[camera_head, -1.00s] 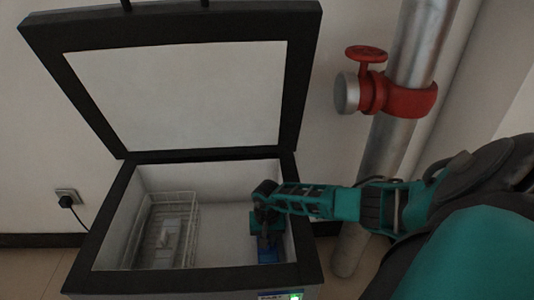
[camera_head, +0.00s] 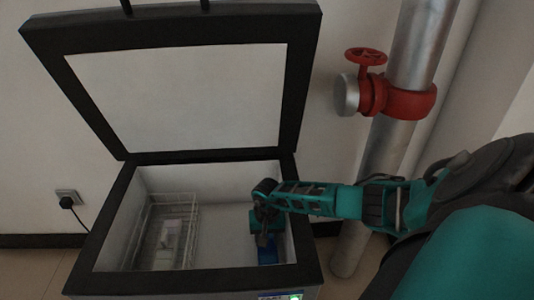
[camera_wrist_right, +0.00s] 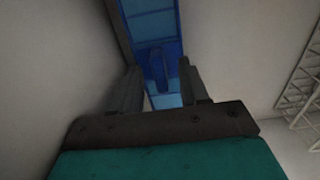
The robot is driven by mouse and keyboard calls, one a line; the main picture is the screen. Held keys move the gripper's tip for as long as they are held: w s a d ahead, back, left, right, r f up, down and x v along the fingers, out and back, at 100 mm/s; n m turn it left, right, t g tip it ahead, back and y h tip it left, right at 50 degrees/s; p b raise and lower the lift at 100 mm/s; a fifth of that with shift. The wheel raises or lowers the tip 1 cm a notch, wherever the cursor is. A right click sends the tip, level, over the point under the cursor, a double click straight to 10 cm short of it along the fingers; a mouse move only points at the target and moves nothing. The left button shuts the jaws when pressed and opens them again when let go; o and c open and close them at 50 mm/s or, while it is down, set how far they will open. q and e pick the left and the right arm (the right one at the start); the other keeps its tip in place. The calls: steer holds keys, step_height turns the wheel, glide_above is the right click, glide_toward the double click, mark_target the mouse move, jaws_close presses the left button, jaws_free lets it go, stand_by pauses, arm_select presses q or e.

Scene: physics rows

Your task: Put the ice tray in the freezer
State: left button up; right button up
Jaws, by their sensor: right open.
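The blue ice tray (camera_head: 267,252) is inside the open chest freezer (camera_head: 104,237), at the right end of its interior. My right gripper (camera_head: 263,240) reaches in over the right rim and covers part of the tray. In the right wrist view the blue tray (camera_wrist_right: 150,22) runs away lengthwise beyond my right gripper (camera_wrist_right: 158,75). The two dark fingers stand apart with the tray showing between them. I cannot tell whether the fingers touch the tray. My left gripper is not in view.
A white wire basket (camera_head: 155,212) with a pale item in it takes up the left of the interior. The freezer lid (camera_head: 300,75) stands open at the back. A metal pipe with a red valve (camera_head: 368,58) rises to the right. The interior's middle floor is clear.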

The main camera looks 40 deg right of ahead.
arm_select(q)
steer(key=p, duration=0.1)
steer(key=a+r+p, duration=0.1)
steer(key=p, duration=0.1)
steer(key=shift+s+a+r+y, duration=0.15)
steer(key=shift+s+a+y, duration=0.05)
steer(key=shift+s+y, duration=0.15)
arm_select(e)
step_height(320, 180, up, 11)
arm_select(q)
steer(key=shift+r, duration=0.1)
